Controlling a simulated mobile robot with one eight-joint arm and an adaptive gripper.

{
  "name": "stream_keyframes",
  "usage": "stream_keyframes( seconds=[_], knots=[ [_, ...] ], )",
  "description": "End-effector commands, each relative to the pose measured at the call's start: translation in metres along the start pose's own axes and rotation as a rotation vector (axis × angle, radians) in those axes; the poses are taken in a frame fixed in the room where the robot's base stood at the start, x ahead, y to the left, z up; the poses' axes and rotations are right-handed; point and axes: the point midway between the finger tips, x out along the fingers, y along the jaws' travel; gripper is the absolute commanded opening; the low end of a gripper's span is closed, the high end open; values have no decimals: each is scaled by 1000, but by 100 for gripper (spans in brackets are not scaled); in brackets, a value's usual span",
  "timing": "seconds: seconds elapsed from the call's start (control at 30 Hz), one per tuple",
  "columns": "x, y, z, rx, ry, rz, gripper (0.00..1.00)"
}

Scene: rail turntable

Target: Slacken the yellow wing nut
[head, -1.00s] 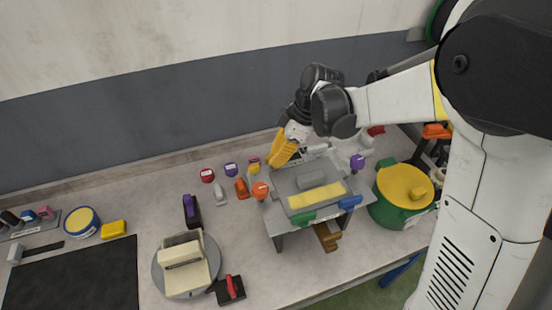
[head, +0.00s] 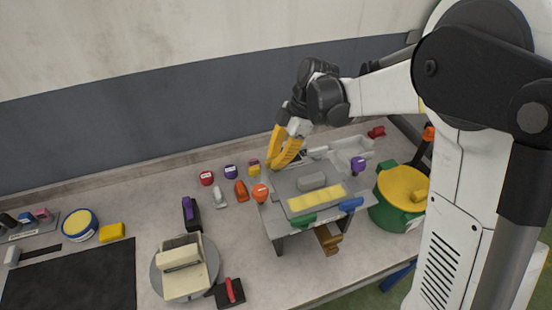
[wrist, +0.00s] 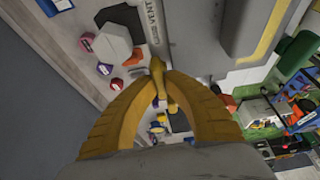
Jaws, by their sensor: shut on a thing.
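My gripper (head: 278,169) comes down at the back left corner of a raised grey stand (head: 280,213). It also shows in the wrist view (wrist: 161,80), where its two yellow fingers meet at the tips. They are shut on a small yellow piece, which looks like the yellow wing nut (wrist: 157,65); part of it shows past and between the fingertips. The fingers hide much of it, so its wings cannot be made out fully. In the head view the fingers cover the wing nut.
An orange knob (head: 260,193), purple knob (head: 358,163), green handle (head: 301,220) and blue handle (head: 351,204) edge the stand. A green pot with a yellow lid (head: 402,184) stands right. Small coloured knobs and levers lie left. A turntable (head: 158,282) is at front left.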

Motion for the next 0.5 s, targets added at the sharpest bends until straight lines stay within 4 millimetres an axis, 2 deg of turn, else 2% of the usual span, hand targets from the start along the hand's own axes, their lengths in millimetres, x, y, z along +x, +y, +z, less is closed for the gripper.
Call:
stream_keyframes(
  seconds=[0.13,0.2,0.23,0.5],
  knots=[
    [0,0,0,1,-1,0,0],
    [0,0,0,1,-1,0,26],
    [0,0,0,1,-1,0,34],
    [0,0,0,1,0,0,34]
  ],
)
